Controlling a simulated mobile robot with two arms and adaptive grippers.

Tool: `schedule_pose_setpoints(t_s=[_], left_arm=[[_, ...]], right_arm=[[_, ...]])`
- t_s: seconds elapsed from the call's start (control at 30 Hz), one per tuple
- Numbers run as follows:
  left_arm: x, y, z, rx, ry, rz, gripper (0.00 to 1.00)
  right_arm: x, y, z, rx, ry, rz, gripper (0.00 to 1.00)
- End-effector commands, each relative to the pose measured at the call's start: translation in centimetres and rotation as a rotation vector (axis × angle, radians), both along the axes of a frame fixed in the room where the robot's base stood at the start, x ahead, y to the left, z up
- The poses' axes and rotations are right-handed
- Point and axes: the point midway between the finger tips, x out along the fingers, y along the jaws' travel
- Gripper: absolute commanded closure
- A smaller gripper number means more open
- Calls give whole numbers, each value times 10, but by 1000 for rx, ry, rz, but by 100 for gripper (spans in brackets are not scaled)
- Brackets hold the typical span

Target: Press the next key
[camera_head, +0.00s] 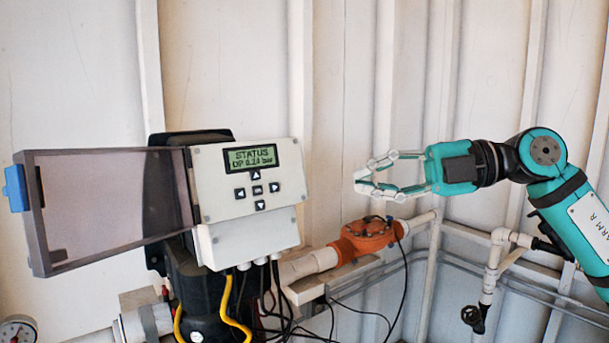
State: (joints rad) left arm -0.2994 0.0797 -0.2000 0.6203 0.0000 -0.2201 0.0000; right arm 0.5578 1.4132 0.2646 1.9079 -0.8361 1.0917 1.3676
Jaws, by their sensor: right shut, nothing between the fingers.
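The control unit (220,180) is a pale grey box with its clear cover open to the left. Its green display (250,158) reads "STATUS" and "DP 0.14 bar". Below it is a cross of dark keys: the up key (255,174), left key (240,193), centre key (257,190), right key (275,187) and down key (260,205). No key is visibly labelled "next". My right gripper (360,182) is shut and empty, to the right of the unit at about key height, fingertips pointing left and apart from it. My left gripper is out of view.
The open cover (110,205) with a blue latch (15,188) sticks out left. Cables, including a yellow one (228,310), hang below the unit. An orange valve (367,238) on a pale pipe sits below my right gripper. A gauge (17,330) is at bottom left.

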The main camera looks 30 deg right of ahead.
Motion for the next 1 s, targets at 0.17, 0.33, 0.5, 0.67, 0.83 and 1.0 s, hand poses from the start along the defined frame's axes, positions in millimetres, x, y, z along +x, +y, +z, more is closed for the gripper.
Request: schedule_pose_setpoints(t_s=[0.17, 0.33, 0.5, 0.67, 0.83, 1.0], left_arm=[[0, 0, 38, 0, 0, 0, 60], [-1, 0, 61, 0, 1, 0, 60], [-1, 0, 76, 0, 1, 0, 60], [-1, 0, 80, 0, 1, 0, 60], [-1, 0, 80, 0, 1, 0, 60], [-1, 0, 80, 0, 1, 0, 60]], right_arm=[[21, 31, 3, 2, 0, 5, 100], [39, 57, -3, 3, -2, 7, 100], [65, 59, -12, 6, 0, 3, 100], [77, 61, -18, 4, 0, 1, 100], [79, 61, -20, 0, -1, 0, 100], [79, 61, -21, 0, -1, 0, 100]])
